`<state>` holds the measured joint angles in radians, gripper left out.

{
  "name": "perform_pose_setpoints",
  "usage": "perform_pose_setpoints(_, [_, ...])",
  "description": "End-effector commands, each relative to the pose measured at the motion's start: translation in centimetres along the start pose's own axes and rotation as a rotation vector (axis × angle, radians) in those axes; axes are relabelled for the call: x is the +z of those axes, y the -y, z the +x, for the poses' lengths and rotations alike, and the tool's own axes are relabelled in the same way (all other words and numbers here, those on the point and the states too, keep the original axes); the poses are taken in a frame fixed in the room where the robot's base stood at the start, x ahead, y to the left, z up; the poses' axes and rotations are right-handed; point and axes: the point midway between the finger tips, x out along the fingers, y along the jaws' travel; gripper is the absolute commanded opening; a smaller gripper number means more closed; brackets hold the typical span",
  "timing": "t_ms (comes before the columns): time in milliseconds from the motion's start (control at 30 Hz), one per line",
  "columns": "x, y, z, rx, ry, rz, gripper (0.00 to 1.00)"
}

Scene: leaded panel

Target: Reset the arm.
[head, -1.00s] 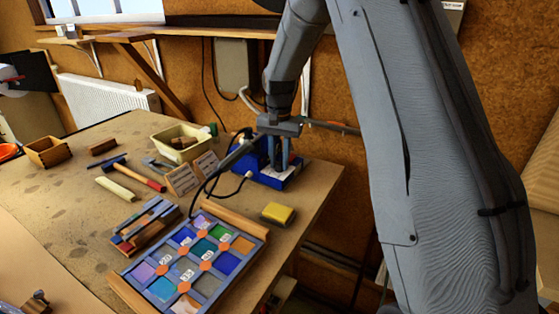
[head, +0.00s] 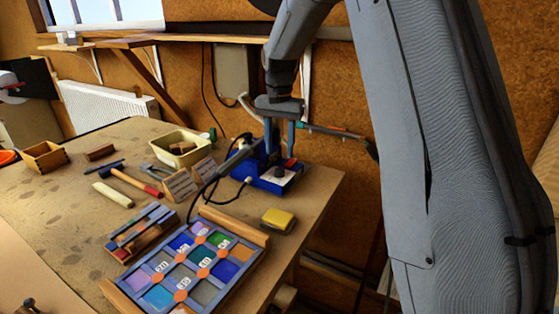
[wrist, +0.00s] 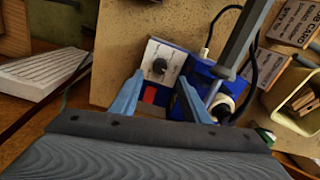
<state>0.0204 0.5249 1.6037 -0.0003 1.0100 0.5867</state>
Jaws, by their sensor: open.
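My gripper (head: 281,138) points down over the blue soldering station (head: 268,177) at the back right of the table, its two blue-grey fingers apart. In the wrist view my open gripper (wrist: 160,98) has nothing between its fingertips. The station shows beyond them in that view, with a white front panel (wrist: 160,63), a dark knob and a red switch. A soldering iron (head: 232,158) rests in a holder at the station's left, and its black cable loops down to the left. Whether the fingers touch the station cannot be told.
The leaded panel (head: 190,262) with coloured, numbered panes lies at the table's front. A yellow sponge (head: 278,219) lies right of it. A hammer (head: 135,182), wooden card blocks (head: 180,186) and a cream bin (head: 181,145) stand left. The wall is close behind.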

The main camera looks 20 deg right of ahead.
Motion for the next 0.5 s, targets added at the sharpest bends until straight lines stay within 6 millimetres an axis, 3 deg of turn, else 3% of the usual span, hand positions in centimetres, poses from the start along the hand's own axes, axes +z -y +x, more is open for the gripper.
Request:
perform_pose_setpoints(167, [0.01, -0.03, -1.14, 0.000, 0.000, 0.000, 0.42])
perform_pose_setpoints(500, [0.03, -0.04, -1.26, 0.001, 0.001, 0.000, 0.42])
